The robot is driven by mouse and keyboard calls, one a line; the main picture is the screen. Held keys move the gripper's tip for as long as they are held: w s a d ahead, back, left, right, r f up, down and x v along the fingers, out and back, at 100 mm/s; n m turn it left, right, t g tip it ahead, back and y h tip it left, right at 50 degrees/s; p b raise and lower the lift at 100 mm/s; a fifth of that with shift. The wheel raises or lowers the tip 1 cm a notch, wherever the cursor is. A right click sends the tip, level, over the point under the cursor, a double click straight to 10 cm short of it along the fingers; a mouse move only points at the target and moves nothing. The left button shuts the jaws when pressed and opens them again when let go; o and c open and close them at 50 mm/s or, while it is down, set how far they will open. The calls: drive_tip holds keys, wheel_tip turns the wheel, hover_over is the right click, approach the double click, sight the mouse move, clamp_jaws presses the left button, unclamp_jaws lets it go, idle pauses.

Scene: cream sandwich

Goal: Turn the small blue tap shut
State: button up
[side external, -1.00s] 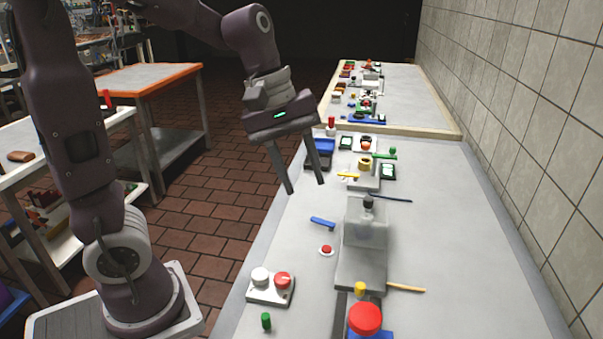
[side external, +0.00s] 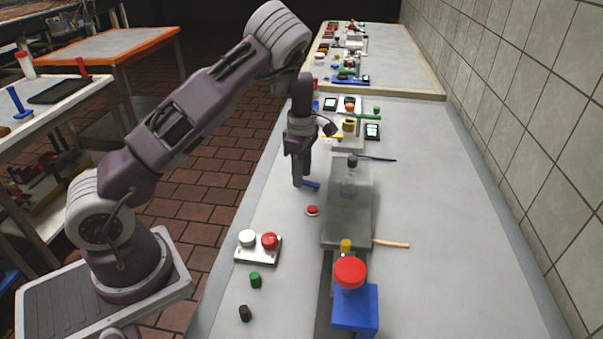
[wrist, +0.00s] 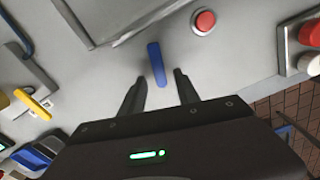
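The small blue tap (side external: 312,186) shows as a short blue bar handle low over the grey worktop, left of the clear-walled box. In the wrist view the blue handle (wrist: 156,62) lies lengthwise, its near end between the two fingers. My gripper (side external: 298,183) points down at the handle's left end in the side view and hides part of it. In the wrist view my gripper (wrist: 157,76) is open, with a gap on each side of the handle. I cannot tell whether the fingertips reach down to its height.
A red button (side external: 312,210) sits close to the tap. A clear box (side external: 347,205) stands to its right. A plate with white and red knobs (side external: 258,250) lies nearer the camera. A yellow handle (wrist: 33,104) is at the left in the wrist view.

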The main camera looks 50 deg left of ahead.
drive_tip(key=shift+f, duration=0.2)
clamp_jaws()
